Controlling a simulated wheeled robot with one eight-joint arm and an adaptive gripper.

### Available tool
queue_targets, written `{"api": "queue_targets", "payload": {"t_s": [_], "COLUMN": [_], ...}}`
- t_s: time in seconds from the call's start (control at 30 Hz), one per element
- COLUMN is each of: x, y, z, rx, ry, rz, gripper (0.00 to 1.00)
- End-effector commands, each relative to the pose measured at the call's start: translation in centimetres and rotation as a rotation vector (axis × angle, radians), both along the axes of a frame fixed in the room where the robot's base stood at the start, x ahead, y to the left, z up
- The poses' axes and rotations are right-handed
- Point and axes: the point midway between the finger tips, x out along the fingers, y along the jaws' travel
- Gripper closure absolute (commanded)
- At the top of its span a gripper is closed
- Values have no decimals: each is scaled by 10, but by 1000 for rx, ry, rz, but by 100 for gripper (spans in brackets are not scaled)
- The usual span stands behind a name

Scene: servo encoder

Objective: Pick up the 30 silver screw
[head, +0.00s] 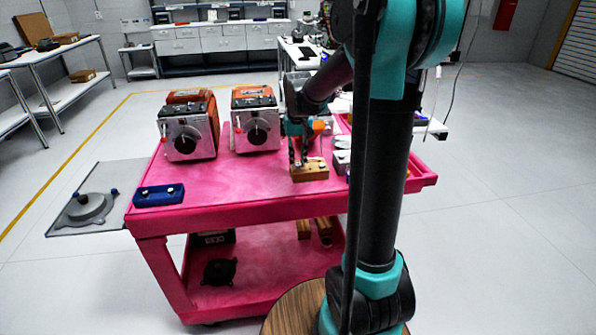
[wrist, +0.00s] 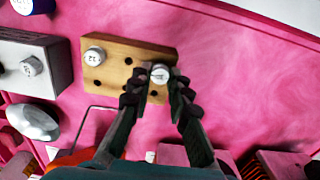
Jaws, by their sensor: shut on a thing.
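A wooden block (wrist: 128,68) with several dark holes lies on the pink cart top. It also shows in the head view (head: 309,174), below my gripper (head: 305,152). In the wrist view a silver screw (wrist: 160,73) stands in the block near its right end, its head upward. My gripper (wrist: 163,84) has a fingertip on either side of this screw and is shut on it. A second silver screw (wrist: 95,57) stands near the block's left end, clear of the fingers. The marks on both heads are too blurred to read surely.
A grey box (wrist: 36,62) and a rounded silver part (wrist: 33,121) lie left of the block. In the head view two machines (head: 188,130) stand at the cart's back, and a blue holder (head: 158,194) lies front left. The cart's front middle is clear.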

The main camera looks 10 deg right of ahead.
Motion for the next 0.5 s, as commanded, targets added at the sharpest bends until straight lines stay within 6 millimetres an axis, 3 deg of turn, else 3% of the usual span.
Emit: {"api": "queue_targets", "payload": {"t_s": [0.5], "x": [0], "y": [0], "z": [48], "rx": [0], "ry": [0], "rz": [0], "gripper": [100]}}
